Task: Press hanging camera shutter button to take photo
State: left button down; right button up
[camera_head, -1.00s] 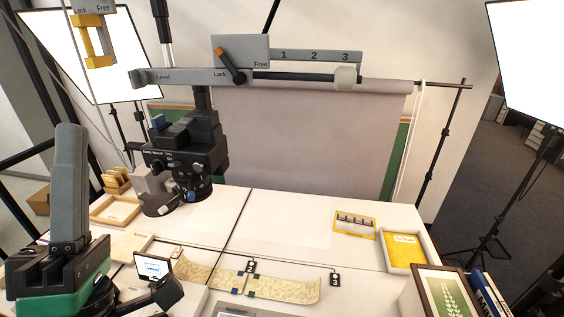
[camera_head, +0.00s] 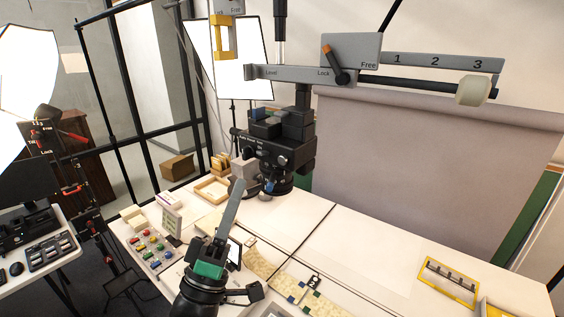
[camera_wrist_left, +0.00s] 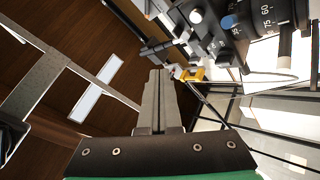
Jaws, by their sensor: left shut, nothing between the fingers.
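The black hanging camera (camera_head: 283,150) is held by a grey overhead arm above the back of the white table. It has dark blocks on top and a lens facing down. My left gripper (camera_head: 240,184) is shut and empty, its fingers pointing up, in front of and a little left of the camera. In the left wrist view the shut fingers (camera_wrist_left: 160,74) point toward the camera's underside (camera_wrist_left: 262,25), which fills the upper right with its numbered lens ring. I see a gap between fingertips and camera. I cannot pick out the shutter button for certain. My right gripper is out of view.
The grey arm (camera_head: 300,76) carries an orange lever and a pale roller (camera_head: 473,92). A yellow frame (camera_head: 222,36) hangs at upper left. A colourful button panel (camera_head: 152,248) and patterned strip (camera_head: 262,264) lie on the table. The table's right middle (camera_head: 370,255) is clear.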

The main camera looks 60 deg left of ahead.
aim_at(283, 160)
pick_arm(q)
jog(key=w+a+b, duration=0.3)
jog(key=w, duration=0.4)
jog(key=shift+w+a, duration=0.35)
jog(key=shift+w, duration=0.05)
dwell(1.7)
jog(key=shift+w+a+b, duration=0.15)
jog(key=shift+w+b, duration=0.2)
jog(key=shift+b, duration=0.05)
jog(key=shift+w+a+b, duration=0.2)
jog(key=shift+w+b, duration=0.2)
dwell(0.7)
jog(key=shift+s+d, duration=0.4)
jog(key=shift+s, duration=0.35)
